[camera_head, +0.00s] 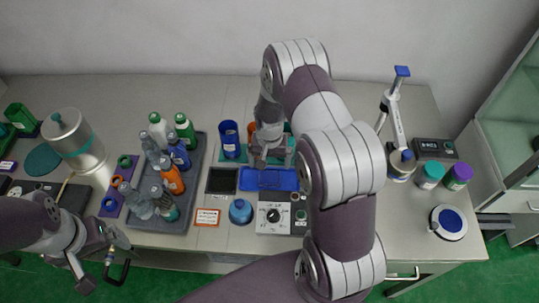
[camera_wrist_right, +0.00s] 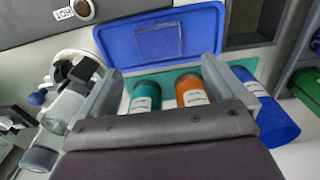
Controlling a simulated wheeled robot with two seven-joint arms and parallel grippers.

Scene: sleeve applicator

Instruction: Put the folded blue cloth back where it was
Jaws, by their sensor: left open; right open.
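A flat blue square, which looks like the folded blue cloth (camera_wrist_right: 157,40), lies inside a shallow blue tray (camera_wrist_right: 118,53). In the head view the tray (camera_head: 250,181) is at mid-table, and I cannot clearly pick out the cloth there. My right gripper (camera_head: 268,158) is over the back edge of the tray. In the right wrist view the right gripper (camera_wrist_right: 160,72) has its fingers apart with nothing between them, pointing toward the tray. My left gripper (camera_head: 101,272) is open and empty at the table's front left edge, far from the tray.
A blue cup (camera_head: 229,140), an orange bottle (camera_wrist_right: 192,90) and a teal bottle (camera_wrist_right: 146,96) stand close behind the tray. A dial box (camera_head: 273,216) and a blue round bottle (camera_head: 240,211) are in front. A grey rack (camera_head: 205,150) of bottles stands left.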

